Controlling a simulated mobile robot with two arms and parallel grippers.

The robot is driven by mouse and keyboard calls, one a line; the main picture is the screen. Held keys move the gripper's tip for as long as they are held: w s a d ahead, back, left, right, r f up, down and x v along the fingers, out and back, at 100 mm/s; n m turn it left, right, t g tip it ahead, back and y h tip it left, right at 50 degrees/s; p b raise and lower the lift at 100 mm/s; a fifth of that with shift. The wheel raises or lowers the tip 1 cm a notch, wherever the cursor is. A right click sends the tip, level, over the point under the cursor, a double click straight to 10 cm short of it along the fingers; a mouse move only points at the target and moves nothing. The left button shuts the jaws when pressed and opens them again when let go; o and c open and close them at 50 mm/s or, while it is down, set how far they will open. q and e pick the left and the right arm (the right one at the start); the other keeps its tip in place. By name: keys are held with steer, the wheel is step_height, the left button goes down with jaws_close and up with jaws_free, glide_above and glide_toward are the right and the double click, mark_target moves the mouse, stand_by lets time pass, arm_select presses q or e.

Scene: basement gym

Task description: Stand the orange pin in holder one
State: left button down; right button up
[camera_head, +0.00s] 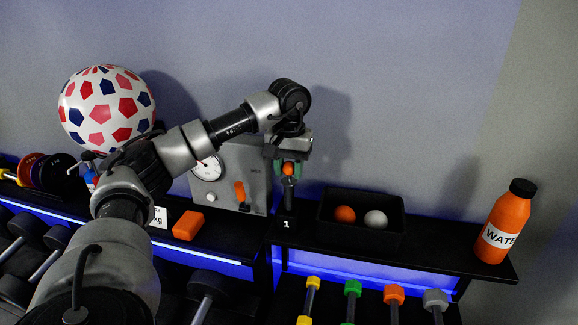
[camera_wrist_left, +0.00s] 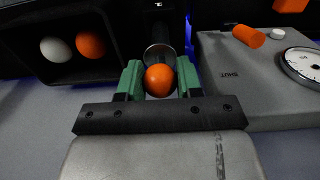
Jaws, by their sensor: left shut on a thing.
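My left gripper (camera_head: 290,165) is above the shelf, pointing down, with its green fingers shut on the orange pin (camera_head: 288,169). In the left wrist view the pin's round orange head (camera_wrist_left: 160,80) sits between the two green fingers. Holder one (camera_head: 286,224), dark with a white "1", stands on the shelf directly below the gripper. A grey metal rim (camera_wrist_left: 159,52) shows just past the orange head, and a grey upright part runs down toward the holder. I cannot tell whether the pin's lower end is inside the holder. My right gripper is not in view.
A black bin (camera_head: 389,238) with an orange and a white ball is close to the right of the holder. A grey box with a gauge (camera_head: 244,164) is close on the left. An orange block (camera_head: 188,225) and an orange water bottle (camera_head: 504,222) also stand on the shelf.

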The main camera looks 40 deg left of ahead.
mark_target(289, 181)
arm_select(q)
steer(key=shift+f+b, duration=1.4)
steer(key=shift+f, duration=0.9)
steer(key=c, duration=0.7)
jaws_free()
steer(key=shift+o, duration=0.2)
step_height(289, 181, up, 5)
steer(key=shift+f+b, duration=0.1)
steer(key=shift+b, duration=0.85)
step_height(289, 181, up, 5)
steer(key=shift+p, duration=0.55)
steer(key=shift+r, duration=0.55)
steer(key=shift+f, duration=0.1)
